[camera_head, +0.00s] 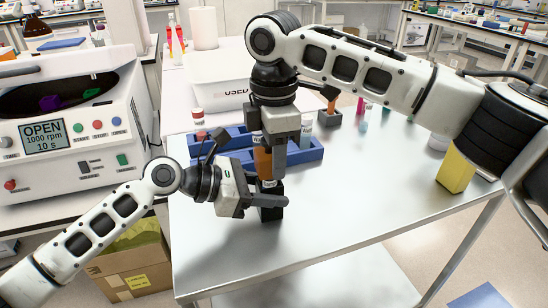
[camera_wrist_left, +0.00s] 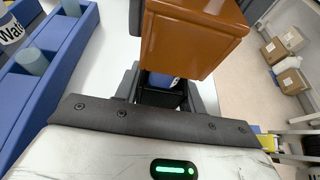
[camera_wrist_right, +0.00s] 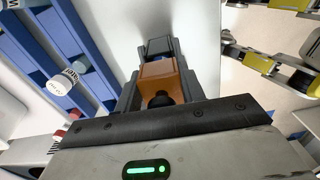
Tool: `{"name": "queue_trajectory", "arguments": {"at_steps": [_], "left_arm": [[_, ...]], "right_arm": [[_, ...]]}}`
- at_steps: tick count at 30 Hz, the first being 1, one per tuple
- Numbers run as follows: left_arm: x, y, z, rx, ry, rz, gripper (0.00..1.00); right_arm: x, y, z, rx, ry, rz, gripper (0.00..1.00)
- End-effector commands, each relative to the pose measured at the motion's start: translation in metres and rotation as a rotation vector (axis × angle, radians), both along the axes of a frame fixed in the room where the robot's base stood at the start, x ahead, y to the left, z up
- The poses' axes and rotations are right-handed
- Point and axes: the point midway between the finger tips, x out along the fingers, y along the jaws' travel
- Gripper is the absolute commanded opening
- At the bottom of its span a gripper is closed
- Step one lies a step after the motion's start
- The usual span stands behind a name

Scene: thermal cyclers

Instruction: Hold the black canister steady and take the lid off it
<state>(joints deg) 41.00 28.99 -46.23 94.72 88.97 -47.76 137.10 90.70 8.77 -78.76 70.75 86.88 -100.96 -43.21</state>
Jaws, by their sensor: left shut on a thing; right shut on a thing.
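The black canister (camera_head: 270,213) stands upright on the metal table. My left gripper (camera_head: 266,201) is shut on it from the side; the canister also shows in the left wrist view (camera_wrist_left: 160,98). A blue and white item (camera_wrist_left: 163,81) shows inside its open top. The orange-brown lid (camera_head: 262,163) is above the canister, apparently clear of its rim. My right gripper (camera_head: 272,160), pointing down, is shut on the lid. In the right wrist view the lid (camera_wrist_right: 163,77) sits between the fingers, with a black knob on it. My right gripper partly hides the lid in the head view.
A blue rack (camera_head: 305,154) with bottles stands just behind the grippers, close to them. A white bin (camera_head: 215,94) stands behind it. A centrifuge (camera_head: 80,140) with its cover open is at the left. A yellow block (camera_head: 455,171) is at the right. The table's front right is clear.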

Motion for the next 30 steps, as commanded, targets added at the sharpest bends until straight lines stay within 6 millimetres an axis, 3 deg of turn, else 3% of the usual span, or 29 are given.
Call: {"name": "queue_trajectory", "arguments": {"at_steps": [11, 21, 28, 29, 30], "left_arm": [[0.0, 0.0, 0.0, -0.001, 0.0, 0.0, 0.0], [0.0, 0.0, 0.0, -0.001, 0.0, 0.0, 0.0], [0.0, 0.0, 0.001, -0.001, 0.0, 0.0, 0.0], [0.0, 0.0, 0.001, -0.001, 0.0, 0.0, 0.43], [0.0, 0.0, 0.001, -0.001, 0.0, 0.0, 0.54]], "right_arm": [[0.0, 0.0, 0.002, 0.001, -0.001, 0.0, 0.12], [0.0, 0.001, 0.038, 0.003, -0.002, 0.0, 0.12], [0.0, 0.0, 0.042, 0.0, 0.0, 0.0, 0.12], [0.0, 0.0, 0.042, 0.0, 0.0, 0.0, 0.12], [0.0, 0.0, 0.041, 0.0, 0.0, 0.0, 0.12]]}}
